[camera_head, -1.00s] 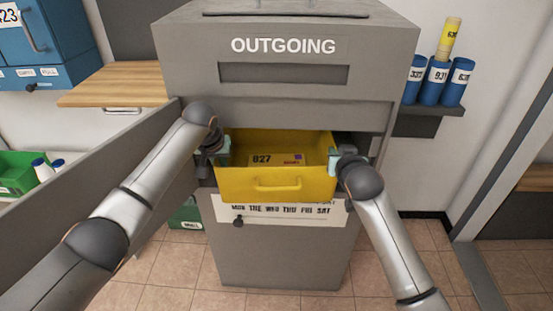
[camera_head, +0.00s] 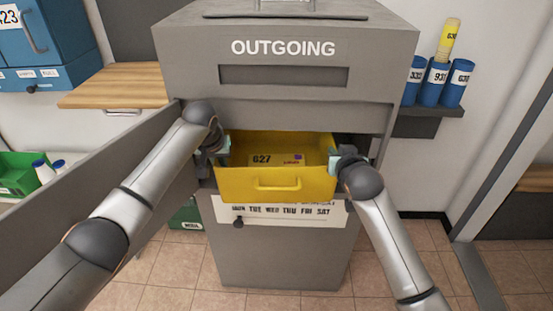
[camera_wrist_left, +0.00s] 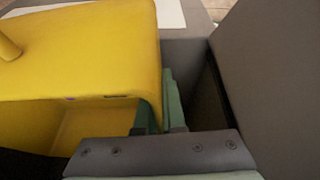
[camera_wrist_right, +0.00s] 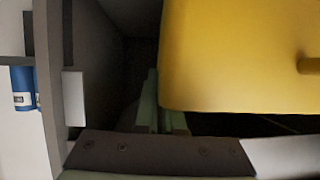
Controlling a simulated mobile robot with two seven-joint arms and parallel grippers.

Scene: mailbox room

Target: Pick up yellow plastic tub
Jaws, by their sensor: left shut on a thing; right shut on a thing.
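The yellow plastic tub (camera_head: 318,186) sits in the opening of the grey OUTGOING box, its handled front facing me. A labelled parcel marked 627 (camera_head: 272,160) lies inside it. My left gripper (camera_head: 224,154) is shut on the tub's left side wall, and my right gripper (camera_head: 335,160) is shut on its right side wall. In the left wrist view the tub (camera_wrist_left: 90,60) fills the left, with the green fingers (camera_wrist_left: 160,112) at its edge. In the right wrist view the tub (camera_wrist_right: 230,60) fills the right, with the fingers (camera_wrist_right: 160,112) at its edge.
The grey OUTGOING box (camera_head: 290,85) surrounds the tub, with its open door (camera_head: 95,165) on the left. A wooden shelf (camera_head: 115,84) is at left. Blue tubes (camera_head: 430,85) stand on a shelf at right. Tiled floor (camera_head: 400,260) shows in front.

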